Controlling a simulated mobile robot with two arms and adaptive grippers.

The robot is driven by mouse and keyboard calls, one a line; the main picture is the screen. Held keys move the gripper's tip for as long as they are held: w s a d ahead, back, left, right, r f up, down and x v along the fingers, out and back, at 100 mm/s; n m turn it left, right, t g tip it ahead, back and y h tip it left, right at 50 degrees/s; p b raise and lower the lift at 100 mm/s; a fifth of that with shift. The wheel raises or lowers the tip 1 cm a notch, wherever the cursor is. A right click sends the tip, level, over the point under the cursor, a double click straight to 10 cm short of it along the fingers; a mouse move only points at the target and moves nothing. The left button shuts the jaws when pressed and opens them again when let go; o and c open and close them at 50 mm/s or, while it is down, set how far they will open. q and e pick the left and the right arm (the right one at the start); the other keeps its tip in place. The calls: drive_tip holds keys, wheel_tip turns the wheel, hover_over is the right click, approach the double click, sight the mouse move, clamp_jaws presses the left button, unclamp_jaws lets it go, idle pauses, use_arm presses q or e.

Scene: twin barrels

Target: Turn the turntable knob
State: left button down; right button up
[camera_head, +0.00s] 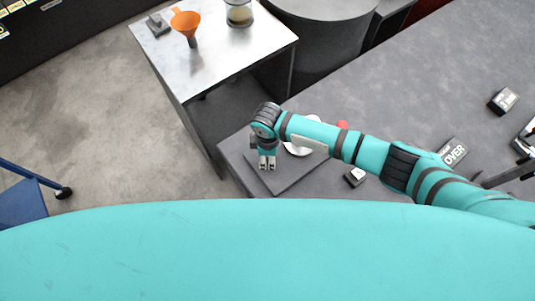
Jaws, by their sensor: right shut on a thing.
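A dark grey square plate (291,181), seemingly the turntable's base, lies at the left end of the long grey counter. A white round part (297,150) shows on it, partly covered by my right arm. My right gripper (267,164) points down over the plate's left part, left of the white part. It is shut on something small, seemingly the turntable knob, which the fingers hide. My left gripper is not in view.
A metal table (215,60) at the upper left holds an orange funnel (186,23) and a glass jar (239,13). A small red thing (342,125) and a small white-topped block (355,177) are beside my right arm. A sign reading "OVER" (454,152) lies further right.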

drive_tip(key=n, duration=0.4)
drive_tip(key=shift+n, duration=0.4)
drive_tip(key=n, duration=0.3)
drive_tip(key=shift+n, duration=0.3)
drive_tip(key=n+b, duration=0.1)
drive_tip(key=n, duration=0.3)
drive_tip(key=shift+n+b, duration=0.4)
drive_tip(key=shift+n, duration=1.4)
drive_tip(key=o, duration=1.2)
drive_tip(key=shift+r, duration=0.15)
wheel_tip(320, 180, up, 12)
drive_tip(key=shift+f, duration=0.1)
